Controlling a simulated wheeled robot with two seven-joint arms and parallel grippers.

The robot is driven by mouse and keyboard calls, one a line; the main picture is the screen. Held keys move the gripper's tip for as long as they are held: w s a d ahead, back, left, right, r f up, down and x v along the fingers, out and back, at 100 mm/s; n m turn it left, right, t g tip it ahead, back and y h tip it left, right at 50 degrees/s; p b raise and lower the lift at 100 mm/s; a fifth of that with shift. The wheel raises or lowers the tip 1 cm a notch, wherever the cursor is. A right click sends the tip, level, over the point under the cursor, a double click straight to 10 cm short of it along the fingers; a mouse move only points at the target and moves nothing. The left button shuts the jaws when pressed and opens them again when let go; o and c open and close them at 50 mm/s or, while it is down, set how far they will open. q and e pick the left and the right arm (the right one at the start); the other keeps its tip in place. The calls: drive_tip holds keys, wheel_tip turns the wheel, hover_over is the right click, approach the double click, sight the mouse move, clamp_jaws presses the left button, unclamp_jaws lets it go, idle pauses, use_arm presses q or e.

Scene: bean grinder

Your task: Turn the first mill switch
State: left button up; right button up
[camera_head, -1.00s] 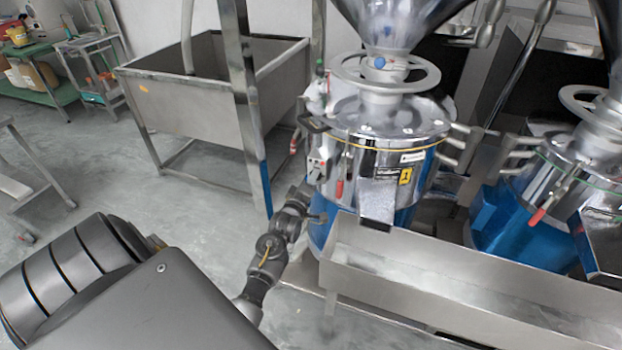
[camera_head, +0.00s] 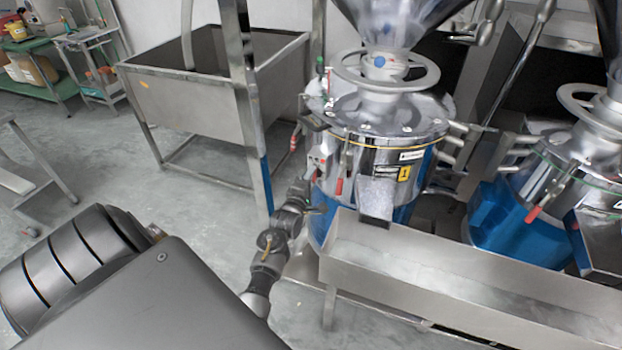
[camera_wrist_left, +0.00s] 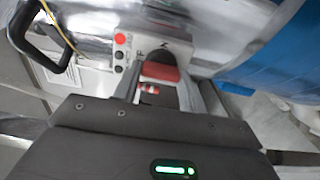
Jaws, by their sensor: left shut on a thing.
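The first mill (camera_head: 380,140) is a steel drum on a blue base, with a handwheel on top. A small switch box (camera_head: 318,163) is on its front left side. My left gripper (camera_head: 304,187) is at the mill's side, just below this box. In the left wrist view a red and black switch (camera_wrist_left: 158,72) sits between the fingers of my left gripper (camera_wrist_left: 158,88), which is shut on it. A red button (camera_wrist_left: 119,39) and dark buttons show beside it. The contact is partly hidden by the gripper body. My right gripper is not in view.
A steel trough (camera_head: 450,285) runs in front of the mills, close to my arm. A second mill (camera_head: 540,190) stands to the right. A steel sink (camera_head: 210,90) stands behind on the left. Grey floor (camera_head: 150,190) is open at the left.

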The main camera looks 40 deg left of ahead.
use_arm(q)
drive_tip(key=o, duration=1)
drive_tip(key=b+v, duration=0.1)
drive_tip(key=v, duration=1)
drive_tip(key=shift+w, duration=0.1)
